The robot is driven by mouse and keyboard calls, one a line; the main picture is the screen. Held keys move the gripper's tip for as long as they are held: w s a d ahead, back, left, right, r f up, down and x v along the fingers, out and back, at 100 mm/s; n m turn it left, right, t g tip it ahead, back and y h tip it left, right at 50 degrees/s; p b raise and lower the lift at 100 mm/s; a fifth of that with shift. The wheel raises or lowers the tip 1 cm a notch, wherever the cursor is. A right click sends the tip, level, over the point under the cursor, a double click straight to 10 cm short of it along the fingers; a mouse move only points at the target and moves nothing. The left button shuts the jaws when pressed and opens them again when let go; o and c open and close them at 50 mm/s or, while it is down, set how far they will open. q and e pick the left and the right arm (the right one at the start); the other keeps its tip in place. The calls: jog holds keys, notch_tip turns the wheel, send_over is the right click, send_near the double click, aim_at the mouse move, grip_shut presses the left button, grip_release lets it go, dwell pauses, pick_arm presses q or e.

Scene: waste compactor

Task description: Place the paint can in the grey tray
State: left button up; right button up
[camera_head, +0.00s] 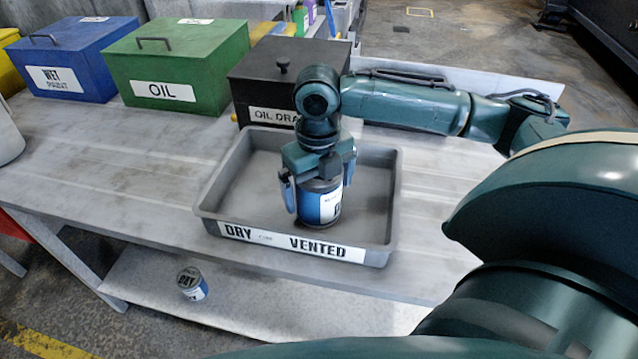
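The paint can (325,207) is blue with a white label and a dark rim. It stands upright inside the grey tray (212,196), right of its middle and close to the front wall; its base looks to be on the tray floor. My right gripper (319,182) points down over the can, with one finger at the can's left and the other at its right. The fingers are spread wide and look slightly apart from the can. The gripper hides the can's top. The tray's front label reads DRY VENTED. My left gripper is not in view.
A black lidded box (255,85), a green OIL box (180,60) and a blue WET PAINT box (75,60) stand along the bench's back. Another small can (192,284) stands on the lower shelf. The bench (120,170) is clear left of the tray.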

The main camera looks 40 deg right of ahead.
pick_arm(q)
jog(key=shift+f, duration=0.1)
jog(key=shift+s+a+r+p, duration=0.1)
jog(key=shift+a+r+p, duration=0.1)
jog(key=shift+p, duration=0.35)
pick_arm(e)
notch_tip(320, 180, up, 12)
jog(key=shift+r, duration=0.15)
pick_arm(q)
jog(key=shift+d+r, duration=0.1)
